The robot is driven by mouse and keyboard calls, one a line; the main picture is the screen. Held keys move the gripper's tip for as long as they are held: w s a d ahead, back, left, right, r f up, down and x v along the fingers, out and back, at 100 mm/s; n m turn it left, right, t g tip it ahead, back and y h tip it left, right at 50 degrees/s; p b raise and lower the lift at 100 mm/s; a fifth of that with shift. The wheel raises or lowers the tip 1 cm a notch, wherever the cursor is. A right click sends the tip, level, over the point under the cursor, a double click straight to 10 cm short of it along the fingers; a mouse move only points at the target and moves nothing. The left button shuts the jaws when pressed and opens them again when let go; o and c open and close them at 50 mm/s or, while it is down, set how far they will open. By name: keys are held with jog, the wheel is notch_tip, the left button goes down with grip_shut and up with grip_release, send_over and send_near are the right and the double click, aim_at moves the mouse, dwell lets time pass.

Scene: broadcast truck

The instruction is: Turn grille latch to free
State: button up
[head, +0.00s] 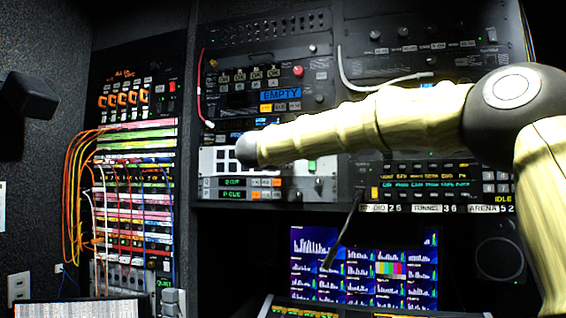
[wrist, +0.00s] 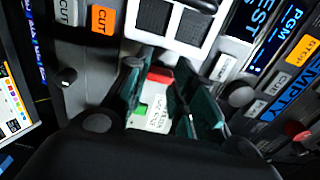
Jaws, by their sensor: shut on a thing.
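In the wrist view my gripper (wrist: 160,82) has its two teal fingers close together over a small white plate (wrist: 156,118) with a red mark, a green mark and small print. By its place there, the grille latch is between the fingers, but they hide most of it and I cannot make out which way it points. The white grille (wrist: 178,42) with dark square openings lies just beyond the fingertips. In the head view the white grille (head: 221,161) sits mid-rack, partly covered by my arm, and my gripper is not visible there.
Buttons, including an orange CUT button (wrist: 103,20), and knobs (wrist: 66,77) surround the fingers closely. A patch panel (head: 135,190) with orange cables stands left of the rack. A lit monitor (head: 345,265) is below. A dark cable hangs in front of it.

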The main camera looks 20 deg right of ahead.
jog(key=shift+f, duration=0.15)
jog(key=o, duration=1)
jog(key=v, duration=1.2)
